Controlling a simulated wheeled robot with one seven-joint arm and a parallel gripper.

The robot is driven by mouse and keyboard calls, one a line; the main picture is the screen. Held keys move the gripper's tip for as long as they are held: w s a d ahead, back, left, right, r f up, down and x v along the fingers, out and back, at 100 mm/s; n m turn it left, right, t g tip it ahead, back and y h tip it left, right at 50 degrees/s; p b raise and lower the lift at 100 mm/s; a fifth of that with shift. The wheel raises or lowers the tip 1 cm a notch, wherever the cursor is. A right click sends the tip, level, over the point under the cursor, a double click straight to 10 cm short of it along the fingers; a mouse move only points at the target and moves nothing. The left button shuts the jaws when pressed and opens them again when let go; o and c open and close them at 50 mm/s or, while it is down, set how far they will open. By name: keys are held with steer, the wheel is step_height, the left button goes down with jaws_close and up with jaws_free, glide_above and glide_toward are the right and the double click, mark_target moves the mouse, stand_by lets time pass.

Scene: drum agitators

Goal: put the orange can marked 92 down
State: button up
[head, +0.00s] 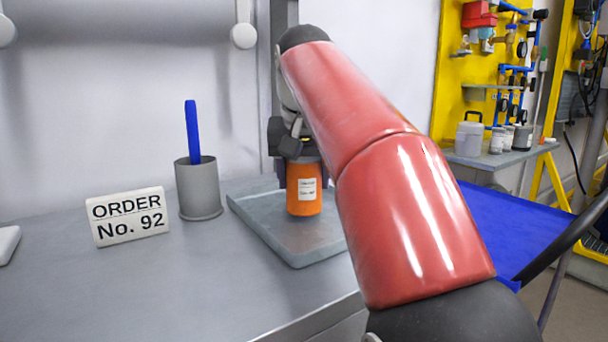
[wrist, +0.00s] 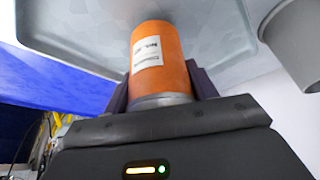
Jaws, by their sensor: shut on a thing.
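An orange can (head: 304,190) with a white label stands upright over the grey tray (head: 262,229) on the bench; the label's print is too small to read. My gripper (head: 303,172) is shut on the can, with its fingers on either side of it. In the wrist view the orange can (wrist: 160,62) sits between the two dark fingers (wrist: 162,88), and the tray surface (wrist: 75,22) lies right beyond it. I cannot tell whether the can's base touches the tray or hangs just above it. My red arm hides the tray's right part.
A white sign (head: 128,216) reading "ORDER No. 92" and a grey cup (head: 198,190) with a blue stick (head: 192,130) stand left of the tray. The bench (head: 180,285) is clear in front. A blue surface (head: 510,222) lies at right.

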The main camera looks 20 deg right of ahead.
steer(key=shift+f+b, duration=0.4)
steer(key=shift+f, duration=0.15)
steer(key=o, duration=1.2)
